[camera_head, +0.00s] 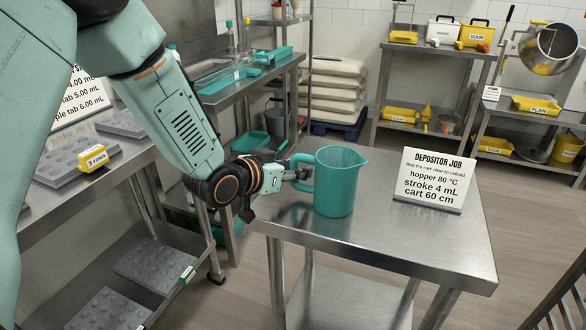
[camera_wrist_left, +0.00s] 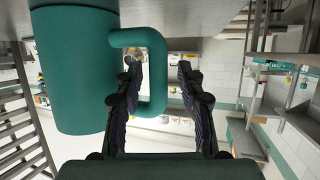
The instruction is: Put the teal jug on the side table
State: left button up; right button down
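The teal jug (camera_head: 335,185) stands upright on the steel side table (camera_head: 400,245), near its left part, with its spout to the right and its handle to the left. My left gripper (camera_head: 298,174) is at the handle. In the left wrist view, which looks upside down, the jug body (camera_wrist_left: 75,70) is at left. The fingers of my left gripper (camera_wrist_left: 158,85) are apart, one inside the handle loop and one outside, with the handle's grip bar (camera_wrist_left: 157,75) between them and a gap beside it. My right gripper is not in view.
A white "DEPOSITOR JOB" sign (camera_head: 434,180) stands on the table right of the jug. The table's front right is clear. A bench with trays and a yellow "3 rows" tag (camera_head: 92,158) is at left. Shelves (camera_head: 430,95) with yellow bins stand at the back.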

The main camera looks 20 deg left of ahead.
pick_arm(q)
jog(key=shift+s+a+r, duration=0.1)
jog(key=shift+s+r, duration=0.05)
jog(key=shift+r, duration=0.05)
jog(key=p+v, duration=0.4)
jog(key=v, duration=0.7)
jog(key=shift+s, duration=0.25)
jog(key=shift+a, duration=0.1)
